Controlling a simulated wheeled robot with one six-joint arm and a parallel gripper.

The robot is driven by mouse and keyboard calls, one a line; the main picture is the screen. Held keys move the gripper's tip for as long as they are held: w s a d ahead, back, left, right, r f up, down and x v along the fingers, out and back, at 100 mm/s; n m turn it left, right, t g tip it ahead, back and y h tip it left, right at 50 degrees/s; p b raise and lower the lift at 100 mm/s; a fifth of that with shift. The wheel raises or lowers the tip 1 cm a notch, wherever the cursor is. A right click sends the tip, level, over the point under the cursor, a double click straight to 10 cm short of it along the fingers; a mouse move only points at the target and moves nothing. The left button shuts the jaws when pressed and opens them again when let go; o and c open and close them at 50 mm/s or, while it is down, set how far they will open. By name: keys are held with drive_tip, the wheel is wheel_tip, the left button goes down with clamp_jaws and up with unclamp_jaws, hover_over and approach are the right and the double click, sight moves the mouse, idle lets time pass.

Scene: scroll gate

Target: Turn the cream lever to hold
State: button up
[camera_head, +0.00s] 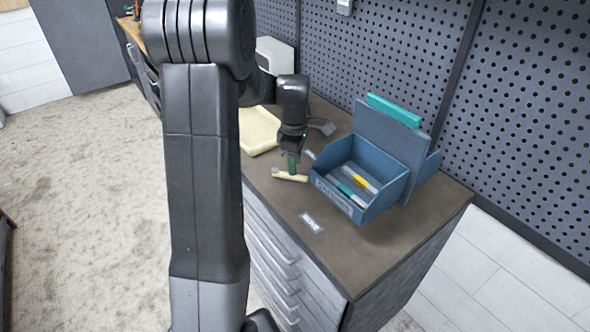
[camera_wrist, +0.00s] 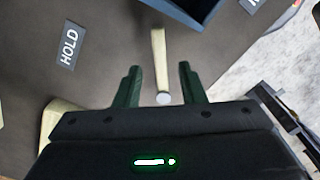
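The cream lever (camera_head: 290,177) lies on the brown worktop, pointing right towards the blue bin. In the wrist view the lever (camera_wrist: 158,55) runs nearly straight up the picture from a round grey end (camera_wrist: 164,98). My gripper (camera_head: 292,170) points down over the lever. In the wrist view its dark green fingers (camera_wrist: 160,78) are apart, one on each side of the lever, with visible gaps. Whether the fingertips are down at lever height I cannot tell. The HOLD label (camera_wrist: 70,46) is on the worktop to the left of the lever in the wrist view.
The blue bin (camera_head: 331,196) with several sticks inside stands right of the lever. A second label (camera_head: 312,223) lies on the worktop in front of it. A cream tray (camera_head: 258,131) is behind left. A pegboard wall (camera_head: 530,110) closes the back.

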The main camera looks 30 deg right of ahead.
drive_tip(key=shift+f, duration=1.9)
clamp_jaws()
